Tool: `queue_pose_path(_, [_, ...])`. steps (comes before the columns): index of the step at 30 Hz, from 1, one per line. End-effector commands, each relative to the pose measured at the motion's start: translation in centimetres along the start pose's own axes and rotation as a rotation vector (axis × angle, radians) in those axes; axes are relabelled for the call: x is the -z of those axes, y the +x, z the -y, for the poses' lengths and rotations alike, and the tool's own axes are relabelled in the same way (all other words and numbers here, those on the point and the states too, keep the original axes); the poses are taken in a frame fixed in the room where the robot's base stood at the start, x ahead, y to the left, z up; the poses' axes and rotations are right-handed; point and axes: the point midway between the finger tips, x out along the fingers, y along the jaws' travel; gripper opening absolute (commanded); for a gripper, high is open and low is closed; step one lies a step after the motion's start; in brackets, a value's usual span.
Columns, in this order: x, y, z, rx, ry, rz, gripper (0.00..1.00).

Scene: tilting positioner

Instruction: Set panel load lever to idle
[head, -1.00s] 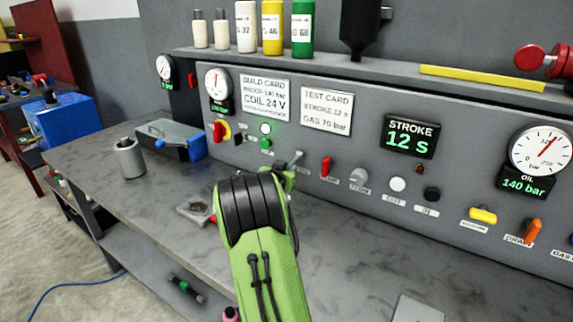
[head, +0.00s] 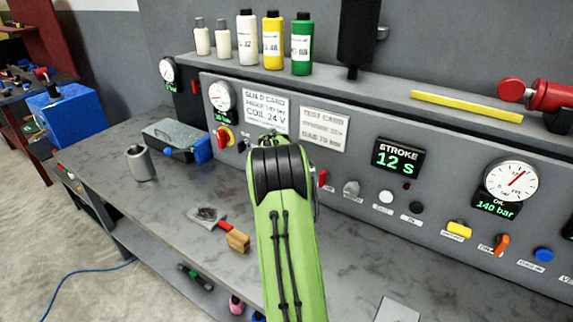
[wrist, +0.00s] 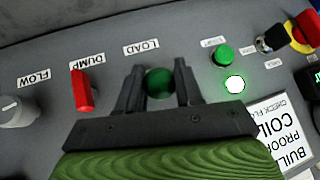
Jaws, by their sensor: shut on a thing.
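The LOAD lever (wrist: 158,84) shows in the wrist view as a dark green round end below the label LOAD on the grey panel. My gripper (wrist: 156,76) has its two dark fingers on either side of it, shut on it. How far the lever is tilted cannot be told from this end-on view. In the head view my green arm reaches toward the panel (head: 440,190) and hides the lever and my fingers.
Left of the gripper in the wrist view are the red DUMP lever (wrist: 82,91) and the FLOW knob (wrist: 17,111). Right of it are a green button (wrist: 222,56) and a lit lamp (wrist: 235,84). A wooden-handled tool (head: 237,240) lies on the bench (head: 165,240).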

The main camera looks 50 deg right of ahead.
Motion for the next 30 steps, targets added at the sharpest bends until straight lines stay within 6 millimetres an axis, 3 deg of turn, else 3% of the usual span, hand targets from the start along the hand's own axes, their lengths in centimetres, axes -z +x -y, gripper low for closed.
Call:
queue_pose_path(12, [0.2,-0.1,0.1,0.003,0.004,0.001,0.0])
queue_pose_path(13, [0.2,-0.1,0.1,0.003,0.004,0.001,0.39])
queue_pose_path(17, [0.2,-0.1,0.1,0.002,0.004,0.002,0.58])
queue_pose_path(26, [0.1,-0.2,0.0,0.002,0.003,0.003,0.6])
queue_pose_path(30, [0.2,-2.2,0.1,0.005,0.003,0.0,0.6])
